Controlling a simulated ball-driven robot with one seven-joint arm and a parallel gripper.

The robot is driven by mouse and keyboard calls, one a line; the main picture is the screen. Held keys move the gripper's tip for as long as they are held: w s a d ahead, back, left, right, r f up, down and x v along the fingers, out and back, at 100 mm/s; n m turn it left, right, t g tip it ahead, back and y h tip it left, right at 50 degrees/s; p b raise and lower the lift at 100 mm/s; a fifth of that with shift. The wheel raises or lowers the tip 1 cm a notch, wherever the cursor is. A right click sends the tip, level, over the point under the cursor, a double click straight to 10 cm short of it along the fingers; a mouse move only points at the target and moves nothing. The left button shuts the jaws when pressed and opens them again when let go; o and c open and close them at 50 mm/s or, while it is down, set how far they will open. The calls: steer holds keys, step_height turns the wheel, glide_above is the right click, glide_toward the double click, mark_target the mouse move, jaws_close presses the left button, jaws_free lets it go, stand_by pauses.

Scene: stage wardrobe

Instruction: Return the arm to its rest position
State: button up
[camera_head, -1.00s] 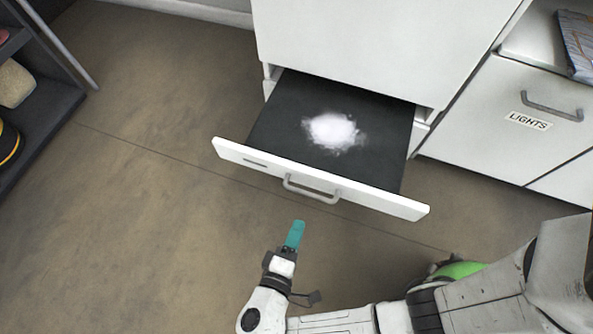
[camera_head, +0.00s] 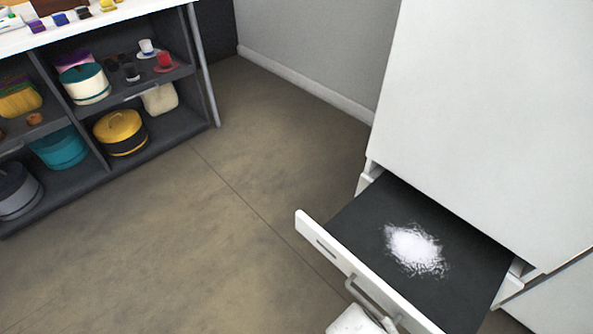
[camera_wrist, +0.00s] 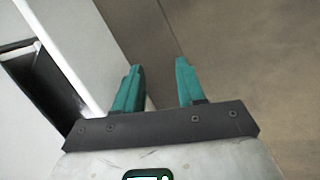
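My gripper (camera_wrist: 160,82) shows in the wrist view with its two teal fingers apart and nothing between them. Bare floor lies beyond the fingertips, and a white panel edge runs along their left side. In the head view the fingers are out of view. Only a white part of my arm (camera_head: 355,322) shows at the bottom edge, just in front of the open drawer's handle. I cannot tell whether it touches the drawer.
An open drawer (camera_head: 345,262) with a dark bottom holds a white fluffy patch (camera_head: 415,248). It juts from a white cabinet (camera_head: 480,110). A dark shelf unit (camera_head: 172,140) with round boxes stands at the left. The floor (camera_head: 170,240) between them is clear.

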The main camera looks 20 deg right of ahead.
step_height(320, 180, up, 40)
steer(key=d+t+y+p, duration=0.2)
steer(key=y+p, duration=0.3)
steer(key=p, duration=2.8)
steer(key=shift+d+f+t, duration=0.25)
steer(key=shift+t, duration=0.15)
steer(key=shift+s+f, duration=0.1)
